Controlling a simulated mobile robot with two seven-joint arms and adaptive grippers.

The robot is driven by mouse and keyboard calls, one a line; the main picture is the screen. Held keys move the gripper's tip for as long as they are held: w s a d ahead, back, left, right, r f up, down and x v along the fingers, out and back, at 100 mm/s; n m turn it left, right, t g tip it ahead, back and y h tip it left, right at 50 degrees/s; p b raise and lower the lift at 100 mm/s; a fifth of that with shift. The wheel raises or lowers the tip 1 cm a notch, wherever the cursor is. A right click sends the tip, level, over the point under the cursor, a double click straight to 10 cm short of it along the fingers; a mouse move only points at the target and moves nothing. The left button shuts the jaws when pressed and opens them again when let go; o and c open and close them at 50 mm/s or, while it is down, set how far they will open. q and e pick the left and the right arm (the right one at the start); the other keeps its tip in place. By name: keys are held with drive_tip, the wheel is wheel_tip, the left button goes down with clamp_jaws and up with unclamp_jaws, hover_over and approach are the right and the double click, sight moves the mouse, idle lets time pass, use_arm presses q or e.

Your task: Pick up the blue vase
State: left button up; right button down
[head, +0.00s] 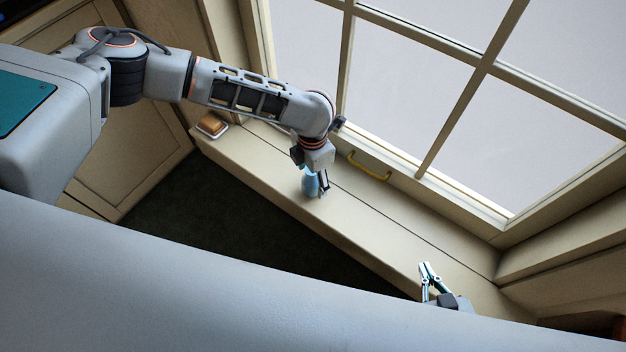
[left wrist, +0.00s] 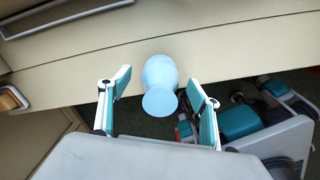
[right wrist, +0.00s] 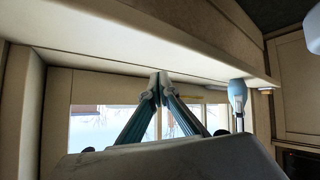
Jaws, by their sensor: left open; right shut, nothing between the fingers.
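The blue vase (head: 310,187) stands on the cream window ledge (head: 375,228), partly hidden by my left gripper (head: 318,183). In the left wrist view, the vase (left wrist: 160,86) appears between the two spread fingers of my left gripper (left wrist: 159,84). There is a gap on each side, and neither finger visibly touches it. The vase also shows in the right wrist view (right wrist: 237,97), where a left finger is beside it. My right gripper (head: 427,268) is shut and empty by the ledge's right part; its fingertips meet in the right wrist view (right wrist: 160,84).
A dish with an orange-brown block (head: 212,124) sits at the ledge's left end. A yellow handle (head: 369,167) is behind the vase, near the window (head: 440,90). The ledge between the vase and my right gripper is clear. A dark floor (head: 230,215) lies below its front edge.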

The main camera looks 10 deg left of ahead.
sight(312, 182)
use_arm(q)
wheel_tip(312, 182, down, 3)
drive_tip(key=shift+s+r, duration=0.1)
drive_tip(key=shift+r, duration=0.05)
use_arm(e)
drive_tip(key=shift+f, duration=0.2)
use_arm(q)
drive_tip(key=shift+f, duration=0.2)
use_arm(e)
drive_tip(key=shift+w+r, duration=0.15)
drive_tip(key=shift+w, duration=0.05)
drive_tip(key=shift+w+r, duration=0.2)
drive_tip(key=shift+r, duration=0.05)
use_arm(q)
drive_tip(key=c, duration=1.3)
drive_tip(key=shift+c, duration=0.2)
